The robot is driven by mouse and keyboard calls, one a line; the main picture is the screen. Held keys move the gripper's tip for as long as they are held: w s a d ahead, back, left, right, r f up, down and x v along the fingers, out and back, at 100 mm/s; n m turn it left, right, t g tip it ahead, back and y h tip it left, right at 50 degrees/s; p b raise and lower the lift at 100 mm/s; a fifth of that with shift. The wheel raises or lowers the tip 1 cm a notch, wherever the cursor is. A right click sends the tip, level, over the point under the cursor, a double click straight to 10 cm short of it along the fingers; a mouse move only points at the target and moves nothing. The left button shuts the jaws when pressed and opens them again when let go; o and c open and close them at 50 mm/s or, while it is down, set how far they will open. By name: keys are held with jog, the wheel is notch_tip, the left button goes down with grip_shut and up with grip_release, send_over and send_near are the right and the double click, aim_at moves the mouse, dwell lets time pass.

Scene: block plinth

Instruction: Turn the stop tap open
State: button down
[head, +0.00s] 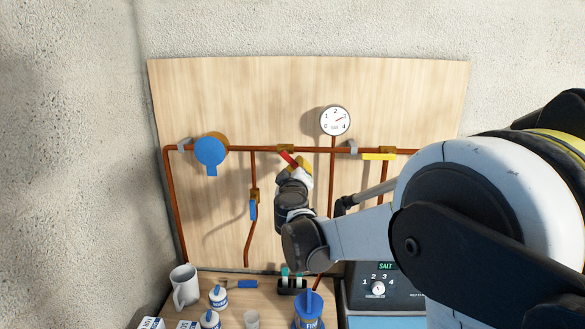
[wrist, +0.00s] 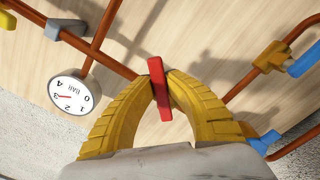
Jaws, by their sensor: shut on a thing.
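The tap with a red lever (head: 288,159) sits on the horizontal copper pipe at the middle of the wooden board. Its brass body (head: 286,148) shows behind the lever in the head view. The lever slants down to the right across the pipe line. My gripper (head: 297,165) is at the lever's lower end. In the wrist view the yellow fingers (wrist: 161,80) are closed on either side of the red lever (wrist: 159,88). Its body is mostly hidden there. Which tap is the stop tap is not labelled.
A pressure gauge (head: 335,121) reads near 3. A yellow-lever tap (head: 378,156) is to the right, a blue-lever tap (head: 253,209) lower left, and a round blue fitting (head: 210,151) further left.

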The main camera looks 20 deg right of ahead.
jog(key=n, duration=0.1)
jog(key=r+n, duration=0.1)
jog(key=n, duration=0.1)
jog(key=d+n+p, duration=0.1)
jog(key=shift+s+r+n, duration=0.15)
jog(key=shift+r+n, duration=0.15)
jog(key=shift+r, duration=0.05)
jog(key=shift+d+r+n+p, duration=0.1)
jog(key=shift+r+n+p, duration=0.25)
jog(key=shift+n, duration=0.7)
jog(key=shift+r+n+p, duration=0.1)
jog(key=shift+r+n, duration=0.35)
jog(key=shift+n, duration=0.6)
jog(key=c, duration=1.4)
grip_release()
jog(key=shift+s, duration=0.1)
jog(key=v, duration=1.2)
